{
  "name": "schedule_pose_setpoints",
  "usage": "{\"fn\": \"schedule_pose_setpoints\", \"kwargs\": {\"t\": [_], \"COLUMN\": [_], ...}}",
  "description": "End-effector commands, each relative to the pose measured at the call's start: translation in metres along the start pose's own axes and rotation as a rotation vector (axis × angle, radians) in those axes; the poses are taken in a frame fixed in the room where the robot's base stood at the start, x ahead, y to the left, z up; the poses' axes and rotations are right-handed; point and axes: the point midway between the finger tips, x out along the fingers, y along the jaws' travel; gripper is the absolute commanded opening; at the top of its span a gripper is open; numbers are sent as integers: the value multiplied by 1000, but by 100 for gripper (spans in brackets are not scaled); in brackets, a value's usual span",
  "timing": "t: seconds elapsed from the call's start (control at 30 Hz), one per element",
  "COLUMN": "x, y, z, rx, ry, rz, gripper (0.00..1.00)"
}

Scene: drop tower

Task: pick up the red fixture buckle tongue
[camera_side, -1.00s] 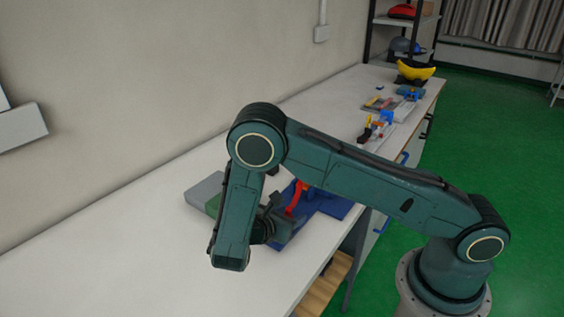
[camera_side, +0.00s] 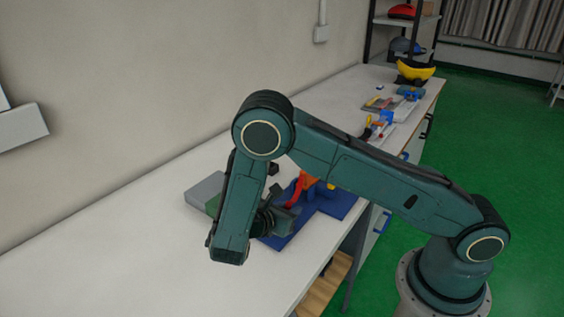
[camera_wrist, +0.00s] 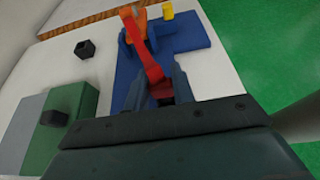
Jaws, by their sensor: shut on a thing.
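The red buckle tongue (camera_wrist: 148,60) is a long bent red piece running away from my gripper in the wrist view. Its near end is between the two fingers of my gripper (camera_wrist: 160,88), which is shut on it. In the side view the red tongue (camera_side: 294,197) shows as a strip beside my gripper (camera_side: 282,212), which is partly hidden by my own wrist. The far end of the tongue overlaps an orange part (camera_wrist: 138,19) in the wrist view; I cannot tell whether they touch.
A blue base (camera_wrist: 190,35) lies under the tongue, with a yellow piece (camera_wrist: 167,10) near its far edge. To the left are a black hex piece (camera_wrist: 85,48), a green block (camera_wrist: 75,105) and a grey block (camera_wrist: 22,125). Several tools lie farther along the bench (camera_side: 110,240).

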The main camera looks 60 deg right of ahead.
Motion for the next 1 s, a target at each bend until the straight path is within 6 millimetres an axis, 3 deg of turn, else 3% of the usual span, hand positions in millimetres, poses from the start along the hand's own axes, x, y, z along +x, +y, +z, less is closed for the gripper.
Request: {"fn": "schedule_pose_setpoints", "kwargs": {"t": [0.5, 1.0], "x": [-26, -31], "y": [0, 0], "z": [62, 74], "rx": [2, 0], "ry": [2, 0], "rz": [2, 0], "gripper": [12, 12]}}
